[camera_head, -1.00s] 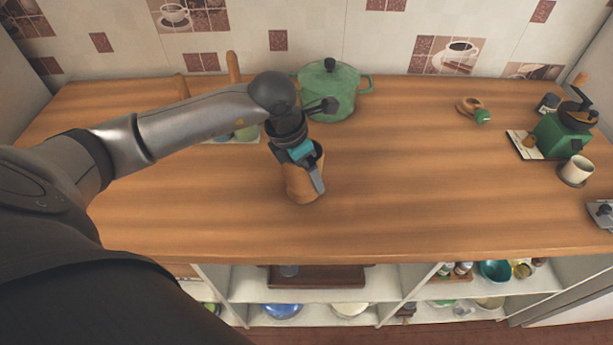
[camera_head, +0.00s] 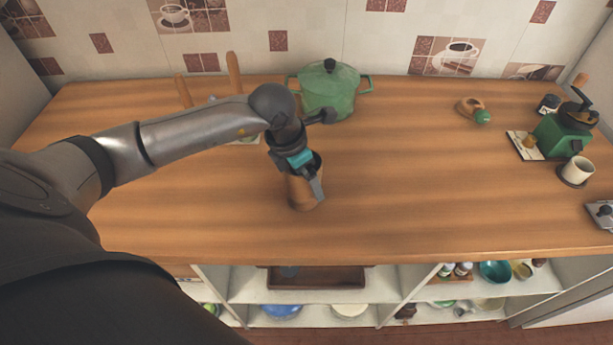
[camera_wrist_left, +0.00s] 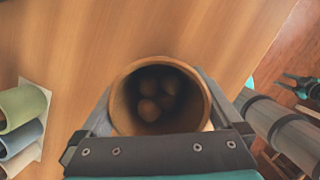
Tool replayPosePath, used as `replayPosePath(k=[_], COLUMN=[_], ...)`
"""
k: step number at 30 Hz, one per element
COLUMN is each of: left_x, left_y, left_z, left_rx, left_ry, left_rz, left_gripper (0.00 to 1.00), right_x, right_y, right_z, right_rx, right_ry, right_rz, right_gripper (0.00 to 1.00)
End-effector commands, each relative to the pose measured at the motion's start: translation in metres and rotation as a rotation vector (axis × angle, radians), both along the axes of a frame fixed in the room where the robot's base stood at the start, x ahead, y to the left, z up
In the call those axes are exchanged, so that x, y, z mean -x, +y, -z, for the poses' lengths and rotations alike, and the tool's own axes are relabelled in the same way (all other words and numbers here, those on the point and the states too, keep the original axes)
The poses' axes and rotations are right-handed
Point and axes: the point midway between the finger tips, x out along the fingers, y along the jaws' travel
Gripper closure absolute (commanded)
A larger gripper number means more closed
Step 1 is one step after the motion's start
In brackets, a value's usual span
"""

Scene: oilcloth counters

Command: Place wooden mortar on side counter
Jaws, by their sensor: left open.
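The wooden mortar (camera_head: 300,194) is a brown cup that appears to stand upright on the wooden counter (camera_head: 420,205), near the middle. My left gripper (camera_head: 306,184) is open, with its fingers down around the mortar. One finger shows along the mortar's right side in the head view. In the left wrist view the mortar (camera_wrist_left: 122,104) sits between the two spread fingers, its round mouth facing the camera. Several brown round things lie inside it. A dark pronged shape at the wrist view's right edge looks like my right gripper (camera_wrist_left: 302,86), too small to read.
A green pot (camera_head: 330,92) stands behind the mortar. A rack with colored cups (camera_wrist_left: 22,130) lies to the left, partly behind my arm. A green grinder (camera_head: 560,135) and a white cup (camera_head: 577,170) stand at the right. The counter right of the mortar is clear.

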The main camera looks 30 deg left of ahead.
Motion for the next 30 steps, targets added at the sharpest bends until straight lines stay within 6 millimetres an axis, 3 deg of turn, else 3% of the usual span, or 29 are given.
replayPosePath(k=[9,15,21,30], left_x=[0.016,0.023,0.027,0.027], left_y=[0.010,0.013,0.014,0.014], left_z=[-0.067,-0.097,-0.108,-0.108], left_rx=[-0.005,-0.003,-0.001,-0.001], left_ry=[-0.005,-0.005,-0.002,-0.002], left_rz=[0.001,0.000,0.000,0.000], left_gripper=[0.00,0.00,0.00,0.00], right_x=[0.000,0.000,0.000,0.000], right_y=[0.000,0.000,0.000,0.000], right_z=[-0.002,-0.002,-0.002,-0.002], right_rx=[0.000,0.000,0.000,0.000], right_ry=[0.000,0.000,0.001,0.001], right_rz=[0.000,0.000,0.000,0.000], right_gripper=[0.50,0.50,0.50,0.50])
